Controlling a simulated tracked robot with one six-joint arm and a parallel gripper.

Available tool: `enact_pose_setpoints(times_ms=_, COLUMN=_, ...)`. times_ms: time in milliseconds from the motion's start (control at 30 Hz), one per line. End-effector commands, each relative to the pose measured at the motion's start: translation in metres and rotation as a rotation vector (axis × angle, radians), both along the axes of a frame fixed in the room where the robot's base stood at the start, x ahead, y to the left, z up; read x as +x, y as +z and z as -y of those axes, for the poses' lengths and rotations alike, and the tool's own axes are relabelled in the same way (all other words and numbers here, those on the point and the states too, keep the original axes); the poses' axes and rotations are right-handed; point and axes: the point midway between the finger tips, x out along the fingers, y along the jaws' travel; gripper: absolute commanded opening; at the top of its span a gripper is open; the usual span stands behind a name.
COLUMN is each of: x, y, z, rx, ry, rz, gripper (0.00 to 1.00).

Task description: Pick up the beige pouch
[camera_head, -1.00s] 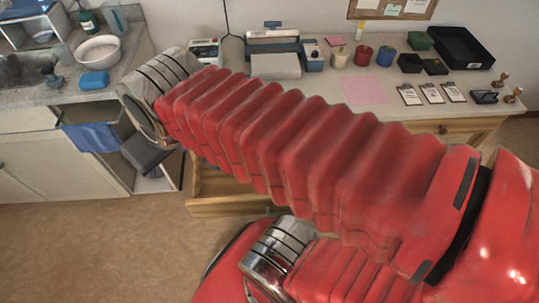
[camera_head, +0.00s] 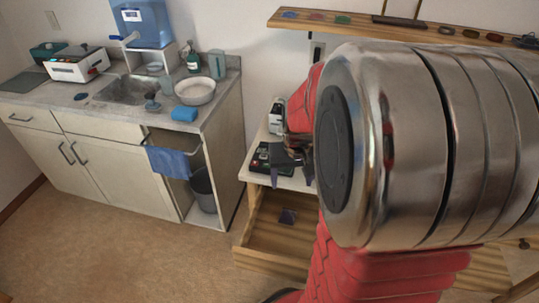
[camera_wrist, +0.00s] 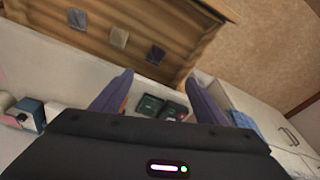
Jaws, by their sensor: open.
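An open wooden drawer (camera_wrist: 190,45) holds three small flat pouches, seen in the wrist view. The middle one (camera_wrist: 119,36) looks the most beige; the colours are dim, so I cannot be sure it is the beige pouch. A grey pouch (camera_wrist: 77,18) lies to its left and a dark bluish pouch (camera_wrist: 155,55) to its right. My gripper (camera_wrist: 158,92) is open and empty, its fingers apart from the pouches. In the head view my gripper (camera_head: 292,165) is above the drawer (camera_head: 262,238), near the counter edge; only one dark pouch (camera_head: 287,216) shows there, and my arm hides the rest.
Dark green-trimmed devices (camera_wrist: 150,106) lie on the counter between my fingers in the wrist view. A sink counter with a white bowl (camera_head: 195,91) and a hanging blue towel (camera_head: 169,161) stands left. The floor (camera_head: 130,240) in front is clear.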

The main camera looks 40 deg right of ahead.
Motion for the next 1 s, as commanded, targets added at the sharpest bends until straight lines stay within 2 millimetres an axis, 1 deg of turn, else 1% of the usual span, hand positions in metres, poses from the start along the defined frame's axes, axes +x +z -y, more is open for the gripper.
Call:
enact_pose_setpoints(times_ms=33, x=-0.003, y=-0.013, z=0.014, rx=0.012, ry=-0.031, rz=-0.019, gripper=0.67)
enact_pose_setpoints(times_ms=200, x=-0.014, y=-0.049, z=0.053, rx=0.04, ry=-0.116, rz=-0.059, gripper=0.67)
enact_pose_setpoints(times_ms=367, x=-0.031, y=-0.085, z=0.088, rx=0.071, ry=-0.197, rz=-0.094, gripper=0.67)
enact_pose_setpoints(times_ms=500, x=-0.048, y=-0.117, z=0.114, rx=0.098, ry=-0.264, rz=-0.12, gripper=0.67)
enact_pose_setpoints(times_ms=600, x=-0.058, y=-0.134, z=0.127, rx=0.113, ry=-0.297, rz=-0.134, gripper=0.67)
enact_pose_setpoints(times_ms=700, x=-0.065, y=-0.144, z=0.134, rx=0.121, ry=-0.317, rz=-0.14, gripper=0.67)
enact_pose_setpoints(times_ms=800, x=-0.067, y=-0.147, z=0.136, rx=0.123, ry=-0.323, rz=-0.142, gripper=0.67)
enact_pose_setpoints(times_ms=1000, x=-0.067, y=-0.147, z=0.136, rx=0.123, ry=-0.323, rz=-0.142, gripper=0.67)
